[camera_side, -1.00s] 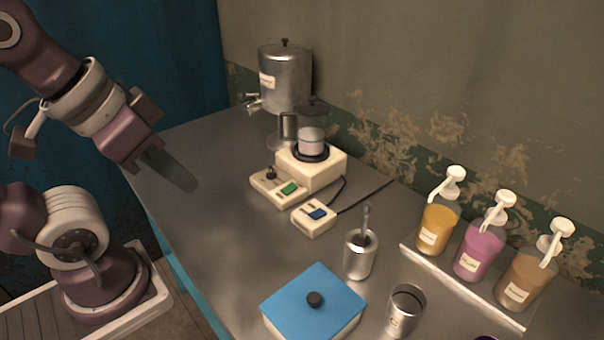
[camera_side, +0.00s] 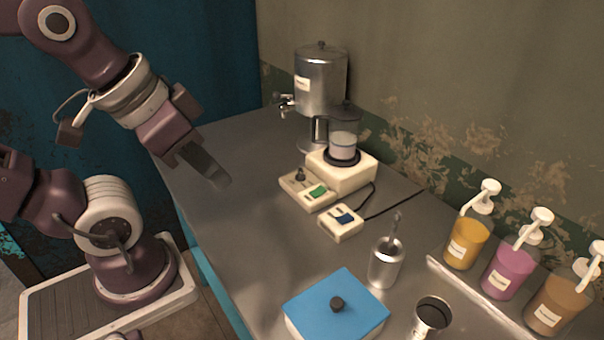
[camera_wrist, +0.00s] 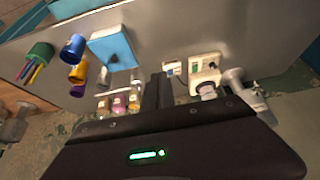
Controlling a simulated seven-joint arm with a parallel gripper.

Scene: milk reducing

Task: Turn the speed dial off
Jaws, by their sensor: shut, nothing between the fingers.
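The cream blender base (camera_side: 345,178) stands on the metal counter, with a lidded jar (camera_side: 343,146) of whitish liquid on it. Its low front panel (camera_side: 300,192) carries a black dial (camera_side: 300,174) and a green switch (camera_side: 318,191). I cannot read the dial's setting. The panel also shows in the wrist view (camera_wrist: 197,67). My gripper (camera_side: 222,181) is shut and empty, above the counter to the left of the panel and clear of it. Its dark fingers (camera_wrist: 157,92) point toward the counter in the wrist view.
A small box with a blue switch (camera_side: 341,222) and a cable lies in front of the base. A steel urn (camera_side: 320,85) stands behind. A steel cup with a utensil (camera_side: 384,266), a blue-lidded box (camera_side: 337,304) and pump bottles (camera_side: 466,243) are nearer. The left counter is clear.

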